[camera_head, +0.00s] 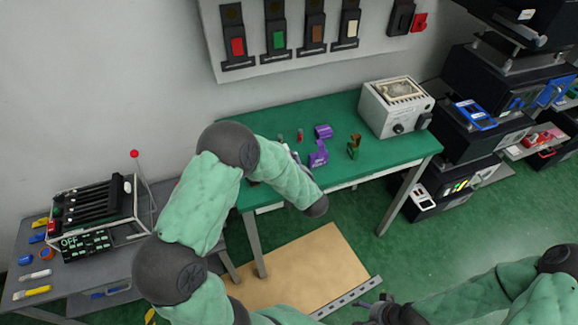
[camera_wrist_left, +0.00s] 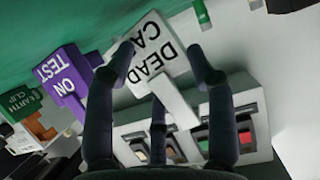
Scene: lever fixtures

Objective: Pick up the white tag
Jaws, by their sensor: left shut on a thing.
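The white tag (camera_wrist_left: 155,52), with black lettering reading "DEAD" and a partly covered second word, is in the left wrist view. My left gripper (camera_wrist_left: 164,64) is shut on it, with dark fingers on both sides. A pale stem (camera_wrist_left: 173,98) runs down from the tag between the fingers. I cannot tell whether the tag touches the green table. In the head view my left arm hides most of the left gripper and tag. My right gripper (camera_head: 374,309) is at the bottom edge of the head view, away from the table; its jaws are unclear.
The green table (camera_head: 270,122) holds a purple tag (camera_head: 318,156), which reads "TEST ON" in the wrist view (camera_wrist_left: 66,82), other small coloured pieces and a grey instrument (camera_head: 396,106). A panel with several levers (camera_head: 277,40) is on the wall behind. A grey bench (camera_head: 35,285) stands left.

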